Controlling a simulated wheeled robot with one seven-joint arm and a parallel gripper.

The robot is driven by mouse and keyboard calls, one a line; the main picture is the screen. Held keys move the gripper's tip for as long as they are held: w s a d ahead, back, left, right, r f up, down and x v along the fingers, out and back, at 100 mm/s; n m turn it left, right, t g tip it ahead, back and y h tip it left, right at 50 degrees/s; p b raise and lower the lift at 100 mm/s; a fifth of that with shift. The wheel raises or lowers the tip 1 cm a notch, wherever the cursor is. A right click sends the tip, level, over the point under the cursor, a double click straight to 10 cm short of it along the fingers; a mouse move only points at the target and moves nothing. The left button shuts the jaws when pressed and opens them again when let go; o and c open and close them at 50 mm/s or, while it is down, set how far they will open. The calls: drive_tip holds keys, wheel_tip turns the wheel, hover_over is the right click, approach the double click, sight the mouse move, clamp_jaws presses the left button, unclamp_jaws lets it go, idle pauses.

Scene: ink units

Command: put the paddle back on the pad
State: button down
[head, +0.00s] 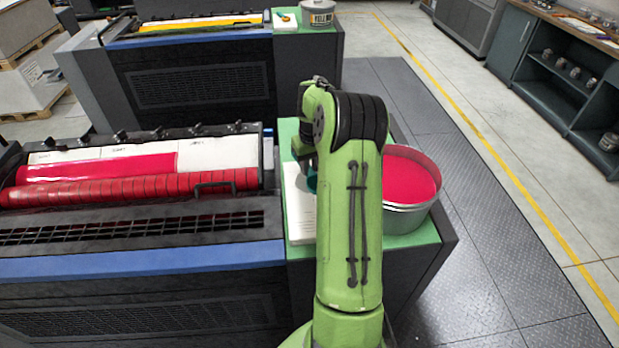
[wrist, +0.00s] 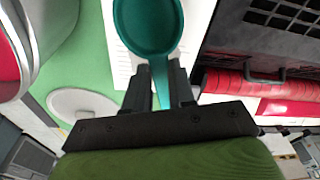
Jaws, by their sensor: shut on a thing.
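The teal paddle (wrist: 148,25) has a round, dished head and a narrow handle. My gripper (wrist: 160,85) is shut on its handle in the wrist view, with the head pointing away from the jaws. The white pad (wrist: 117,58) lies behind the paddle in that view; whether they touch I cannot tell. In the head view the pad (head: 300,222) lies on the green top beside the red rollers. A sliver of the paddle (head: 311,181) shows there beside my arm, which hides my gripper and part of the pad.
A large tin of red ink (head: 408,207) stands on the green top (head: 412,241), right of my arm. A pale round lid (wrist: 80,104) lies near the tin. The red roller (head: 130,188) is left of the pad. A second press with a tin (head: 318,15) stands behind.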

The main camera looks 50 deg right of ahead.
sight(312, 171)
drive_tip(key=f, duration=0.5)
drive_tip(key=shift+s+d, duration=0.1)
drive_tip(key=shift+d, duration=0.1)
drive_tip(key=shift+f, duration=0.5)
drive_tip(key=shift+a, duration=0.1)
drive_tip(key=shift+f, duration=0.15)
drive_tip(key=c, duration=1)
unclamp_jaws()
drive_tip(key=shift+o, duration=0.2)
